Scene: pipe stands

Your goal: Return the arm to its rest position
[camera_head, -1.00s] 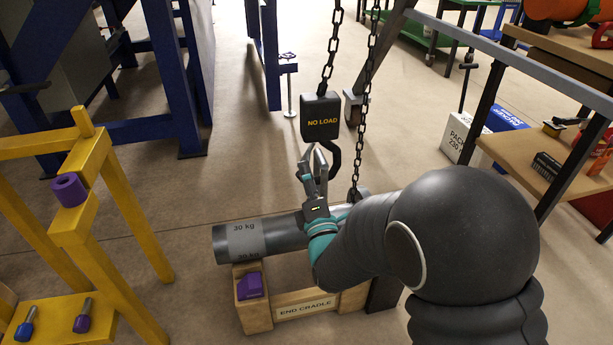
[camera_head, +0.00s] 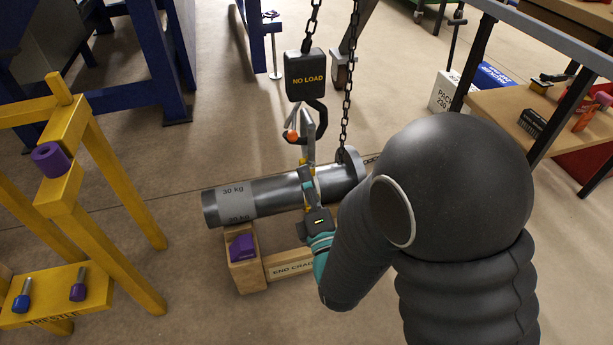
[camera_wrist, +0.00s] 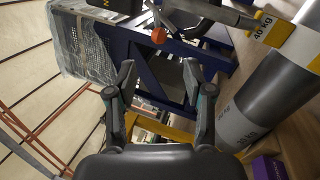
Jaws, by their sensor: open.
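My arm reaches in from the lower right of the head view, and my gripper (camera_head: 306,178) is in front of the grey pipe. In the wrist view its two fingers (camera_wrist: 158,78) are spread apart with nothing between them. The pipe (camera_head: 272,195), marked 30 kg, lies across the wooden end cradle (camera_head: 246,272); it also shows at the right of the wrist view (camera_wrist: 245,105). A hook (camera_head: 318,118) with an orange ball hangs behind and above my gripper. My forearm hides part of the cradle.
A black NO LOAD block (camera_head: 306,75) hangs on a chain above the pipe. A second chain (camera_head: 347,90) reaches the pipe's flange end. A yellow trestle (camera_head: 120,185) stands left, a shelf bench (camera_head: 520,115) right. Floor between trestle and cradle is clear.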

